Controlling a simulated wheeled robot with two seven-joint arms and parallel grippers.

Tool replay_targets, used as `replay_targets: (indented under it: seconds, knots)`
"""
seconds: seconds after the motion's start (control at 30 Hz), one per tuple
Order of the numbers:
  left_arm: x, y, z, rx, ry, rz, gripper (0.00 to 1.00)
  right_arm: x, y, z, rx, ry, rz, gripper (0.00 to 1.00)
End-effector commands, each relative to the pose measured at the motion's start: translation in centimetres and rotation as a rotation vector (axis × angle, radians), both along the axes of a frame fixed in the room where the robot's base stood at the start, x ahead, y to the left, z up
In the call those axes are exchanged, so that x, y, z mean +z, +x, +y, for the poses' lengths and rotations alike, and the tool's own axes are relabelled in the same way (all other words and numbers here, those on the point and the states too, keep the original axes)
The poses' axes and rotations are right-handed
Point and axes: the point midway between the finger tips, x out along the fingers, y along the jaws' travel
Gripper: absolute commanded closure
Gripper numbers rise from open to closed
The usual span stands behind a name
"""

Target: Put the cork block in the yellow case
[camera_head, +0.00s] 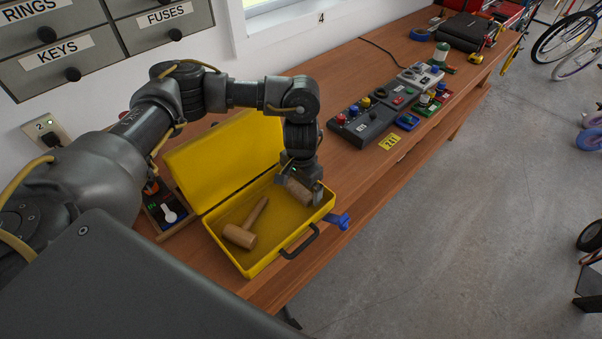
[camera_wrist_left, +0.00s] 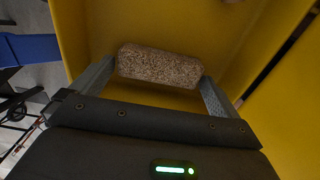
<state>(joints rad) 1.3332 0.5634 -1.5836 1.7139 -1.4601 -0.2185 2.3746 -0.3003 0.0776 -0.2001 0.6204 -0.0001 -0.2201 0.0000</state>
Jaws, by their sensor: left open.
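The yellow case (camera_head: 262,268) stands open on the workbench, its lid raised against the wall side. The speckled brown cork block (camera_head: 297,191) is inside the case at its right end. It also shows in the left wrist view (camera_wrist_left: 158,66), against the yellow interior. My left gripper (camera_head: 304,187) points down into the case with its jaws open, one finger near each end of the block. Whether a fingertip touches the block, and whether it rests flat on the case floor, I cannot tell. My right gripper is not in view.
A wooden mallet (camera_head: 241,235) lies in the left part of the case. A blue clamp (camera_head: 339,221) is at the case's right front corner. A tray with small items (camera_head: 165,214) stands left of the case. Control boxes (camera_head: 369,126) stand farther along the wooden bench (camera_head: 350,179).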

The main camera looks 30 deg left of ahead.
Motion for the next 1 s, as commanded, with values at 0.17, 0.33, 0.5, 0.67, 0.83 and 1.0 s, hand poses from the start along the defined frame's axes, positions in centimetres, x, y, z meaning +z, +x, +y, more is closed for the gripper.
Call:
replay_targets:
  seconds: [0.17,0.33,0.5,0.67,0.83,1.0]
  knots:
    - [3.4,0.2,0.0,-0.002,0.001,-0.007,0.00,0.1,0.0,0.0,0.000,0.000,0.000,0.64]
    - [7.0,0.2,0.0,-0.003,0.001,-0.006,0.00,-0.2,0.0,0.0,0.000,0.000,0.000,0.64]
    - [9.8,0.1,0.0,-0.001,0.001,-0.003,0.00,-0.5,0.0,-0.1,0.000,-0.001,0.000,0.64]
    - [11.2,0.0,0.0,0.000,0.002,-0.002,0.00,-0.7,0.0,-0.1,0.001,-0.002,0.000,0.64]
    - [11.6,0.0,0.0,0.000,0.002,0.002,0.00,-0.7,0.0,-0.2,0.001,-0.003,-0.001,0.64]
    - [11.6,0.0,0.0,0.000,0.002,0.002,0.00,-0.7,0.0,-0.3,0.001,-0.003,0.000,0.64]
